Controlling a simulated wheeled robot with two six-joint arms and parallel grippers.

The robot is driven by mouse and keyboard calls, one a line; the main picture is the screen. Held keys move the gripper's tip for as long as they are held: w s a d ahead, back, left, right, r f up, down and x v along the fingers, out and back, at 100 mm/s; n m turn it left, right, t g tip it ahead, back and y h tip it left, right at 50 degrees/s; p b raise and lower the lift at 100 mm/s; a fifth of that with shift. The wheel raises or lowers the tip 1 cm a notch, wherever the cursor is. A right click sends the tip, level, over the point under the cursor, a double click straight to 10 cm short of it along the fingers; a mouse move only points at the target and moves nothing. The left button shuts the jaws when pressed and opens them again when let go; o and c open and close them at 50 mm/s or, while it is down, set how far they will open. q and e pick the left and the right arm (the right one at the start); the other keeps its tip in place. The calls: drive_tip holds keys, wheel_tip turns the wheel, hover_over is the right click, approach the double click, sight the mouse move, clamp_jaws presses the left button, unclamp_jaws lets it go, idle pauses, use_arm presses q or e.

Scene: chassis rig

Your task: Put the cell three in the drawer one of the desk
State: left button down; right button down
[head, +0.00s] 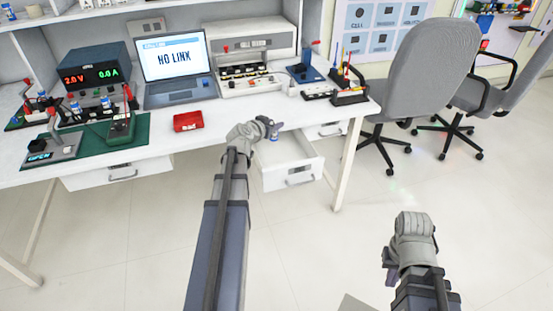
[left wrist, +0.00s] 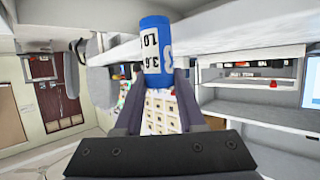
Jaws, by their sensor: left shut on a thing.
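My left gripper (head: 266,125) is shut on a blue cell (left wrist: 154,55) with a white label, which stands between its fingers in the left wrist view. In the head view the cell shows as a small blue spot (head: 274,136) at the fingertips. The gripper is above the rear part of an open white drawer (head: 289,172) under the desk (head: 222,130). The drawer's visible inside looks empty, though my left arm hides its left part. I cannot read which number the cell or drawer has. My right gripper (head: 390,267) is low at the right, with its fingers mostly hidden.
A closed drawer (head: 122,174) is at the left, and another drawer front (head: 328,130) is behind the open one. A red tray (head: 188,121), laptop (head: 176,68) and power supply (head: 94,73) stand on the desk. Grey chairs (head: 420,62) are at the right; the floor in front is clear.

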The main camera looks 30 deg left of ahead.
use_arm(q)
drive_tip(key=shift+f, duration=0.15)
drive_tip(key=b, duration=1)
hover_over(274, 160)
wheel_tip(274, 160, down, 10)
drive_tip(key=shift+a+r, duration=0.1)
drive_tip(key=shift+r, duration=0.1)
drive_tip(key=shift+f, duration=0.1)
drive_tip(key=shift+f, duration=0.15)
drive_tip(key=c, duration=0.5)
unclamp_jaws()
